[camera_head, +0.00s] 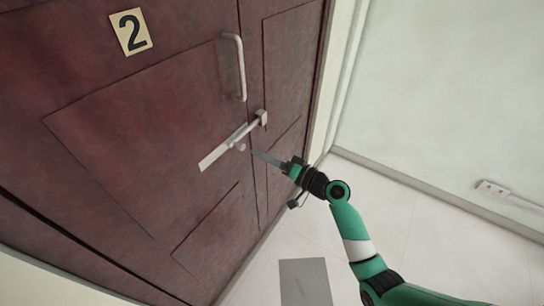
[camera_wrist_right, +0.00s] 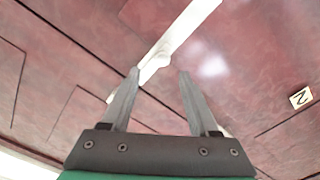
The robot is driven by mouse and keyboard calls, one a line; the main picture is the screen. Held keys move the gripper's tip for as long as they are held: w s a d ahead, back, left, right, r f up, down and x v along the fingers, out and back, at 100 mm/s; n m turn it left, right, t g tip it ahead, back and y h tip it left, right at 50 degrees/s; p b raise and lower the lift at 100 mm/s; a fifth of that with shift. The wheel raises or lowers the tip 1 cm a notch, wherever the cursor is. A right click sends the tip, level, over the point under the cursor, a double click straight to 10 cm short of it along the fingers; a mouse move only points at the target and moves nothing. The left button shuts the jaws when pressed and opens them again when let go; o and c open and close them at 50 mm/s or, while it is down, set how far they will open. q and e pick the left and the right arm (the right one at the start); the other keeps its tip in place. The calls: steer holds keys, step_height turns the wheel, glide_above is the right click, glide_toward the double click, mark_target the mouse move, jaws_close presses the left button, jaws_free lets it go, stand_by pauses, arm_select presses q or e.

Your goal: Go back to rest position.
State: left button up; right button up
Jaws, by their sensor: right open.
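My right gripper (camera_head: 266,158) is in front of the dark red door (camera_head: 130,120), just below and to the right of a metal slide bolt (camera_head: 222,149). In the right wrist view its two fingers (camera_wrist_right: 159,88) are spread apart with nothing between them. The bolt (camera_wrist_right: 178,35) lies beyond the fingertips in that view; I cannot tell whether a fingertip touches it. My green right arm reaches in from the lower right. My left gripper does not show in either view.
A pale pull handle (camera_head: 236,66) stands above the bolt. A yellow plate with a "2" (camera_head: 130,31) is at the upper left. A grey mat (camera_head: 304,282) lies on the light floor.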

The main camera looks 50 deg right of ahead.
steer(key=s, duration=0.3)
steer(key=shift+s+d, duration=0.1)
steer(key=shift+s, duration=0.2)
